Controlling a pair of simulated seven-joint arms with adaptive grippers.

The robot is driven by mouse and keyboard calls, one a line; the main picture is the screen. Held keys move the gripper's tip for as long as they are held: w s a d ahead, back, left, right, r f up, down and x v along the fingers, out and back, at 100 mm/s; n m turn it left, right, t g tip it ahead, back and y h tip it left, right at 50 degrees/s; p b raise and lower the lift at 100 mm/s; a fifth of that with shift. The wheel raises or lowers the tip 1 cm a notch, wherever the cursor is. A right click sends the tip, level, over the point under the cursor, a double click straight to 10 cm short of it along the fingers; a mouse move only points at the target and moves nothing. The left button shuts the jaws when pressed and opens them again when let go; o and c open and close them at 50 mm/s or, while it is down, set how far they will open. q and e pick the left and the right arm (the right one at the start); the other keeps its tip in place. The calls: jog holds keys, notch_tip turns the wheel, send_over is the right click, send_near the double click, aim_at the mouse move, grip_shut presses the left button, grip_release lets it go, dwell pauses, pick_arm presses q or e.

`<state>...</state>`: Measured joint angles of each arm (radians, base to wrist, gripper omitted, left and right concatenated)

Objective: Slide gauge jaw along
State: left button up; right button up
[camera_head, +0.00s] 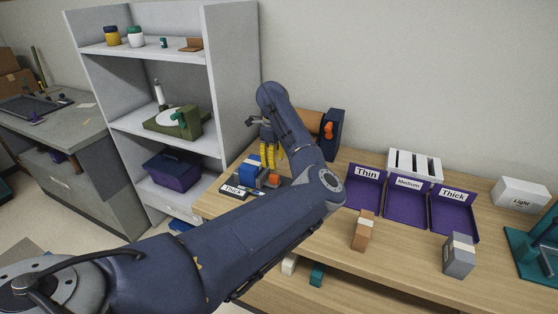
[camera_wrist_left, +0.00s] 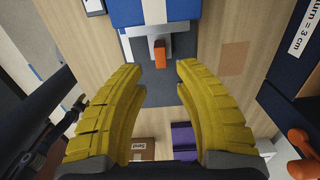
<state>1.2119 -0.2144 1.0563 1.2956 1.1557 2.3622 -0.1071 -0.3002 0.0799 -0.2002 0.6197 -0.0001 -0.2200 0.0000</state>
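The gauge is a blue block (camera_head: 250,168) with an orange tab (camera_head: 273,181) on its near right side, standing on a dark base at the left end of the wooden table. In the left wrist view the blue block (camera_wrist_left: 155,12) is at the top, and the orange tab (camera_wrist_left: 159,54) stands on a grey piece below it. My left gripper (camera_head: 272,155) has yellow fingers and is over the gauge area. In the left wrist view the gripper (camera_wrist_left: 160,72) is open and empty, its fingertips either side of the orange tab's line. My left arm hides part of the table. My right gripper is out of view.
A navy device (camera_head: 334,135) with an orange knob stands behind my arm. Purple bins (camera_head: 404,209) labelled Thin, Medium and Thick stand at the right. A brown block (camera_head: 362,236) and a grey block (camera_head: 458,261) stand in front. A "Thick" card (camera_head: 235,190) lies by the gauge.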

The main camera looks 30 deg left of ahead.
aim_at(274, 175)
pick_arm(q)
jog(key=shift+d+f, duration=0.2)
jog(key=shift+f, duration=0.3)
notch_tip(274, 175, down, 7)
jog(key=shift+a+f, duration=0.1)
grip_shut()
